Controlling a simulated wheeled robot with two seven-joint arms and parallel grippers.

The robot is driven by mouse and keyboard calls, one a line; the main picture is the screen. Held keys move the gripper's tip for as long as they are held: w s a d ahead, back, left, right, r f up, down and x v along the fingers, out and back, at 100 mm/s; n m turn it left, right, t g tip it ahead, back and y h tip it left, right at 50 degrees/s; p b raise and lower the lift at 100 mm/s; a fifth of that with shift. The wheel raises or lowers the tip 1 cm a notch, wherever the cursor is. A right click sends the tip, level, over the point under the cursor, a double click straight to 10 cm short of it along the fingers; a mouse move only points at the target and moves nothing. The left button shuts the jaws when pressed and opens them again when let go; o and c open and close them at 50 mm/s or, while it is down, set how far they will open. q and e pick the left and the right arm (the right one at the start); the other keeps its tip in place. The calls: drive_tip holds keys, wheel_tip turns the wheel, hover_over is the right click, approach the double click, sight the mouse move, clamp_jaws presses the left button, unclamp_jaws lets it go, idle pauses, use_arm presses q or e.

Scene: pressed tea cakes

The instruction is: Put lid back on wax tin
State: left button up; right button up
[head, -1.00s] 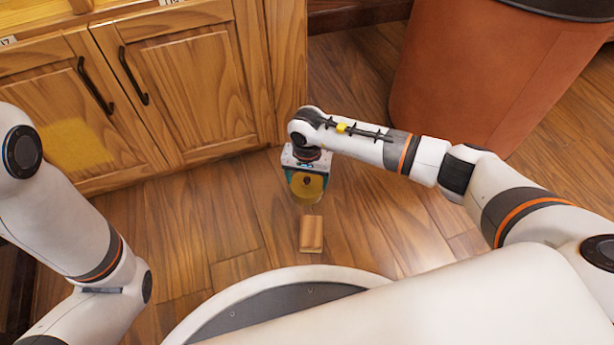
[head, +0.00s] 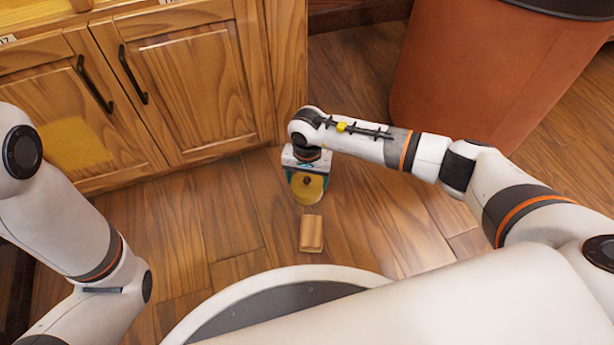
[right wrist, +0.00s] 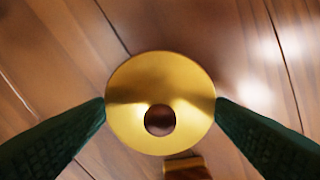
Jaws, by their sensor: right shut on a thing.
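A round gold lid (head: 307,190) with a dark brown knob is held in my right gripper (head: 306,184), low over the wooden floor in the middle of the head view. In the right wrist view the lid (right wrist: 138,88) sits between the two dark green fingers (right wrist: 160,107), which touch it at its left and right edges. I cannot make out the wax tin in either view. My left arm comes in at the left of the head view, but its gripper is out of the picture.
A small wooden block (head: 311,233) lies on the floor just below the lid in the head view; part of it shows in the right wrist view (right wrist: 187,168). A wooden cabinet (head: 195,85) stands at the back left, a large terracotta-coloured bin (head: 480,75) at the back right.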

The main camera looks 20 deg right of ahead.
drive_tip(key=o, duration=1)
drive_tip(key=shift+r+p, duration=2.8)
drive_tip(key=shift+r, duration=0.75)
drive_tip(key=shift+c, duration=0.6)
clamp_jaws()
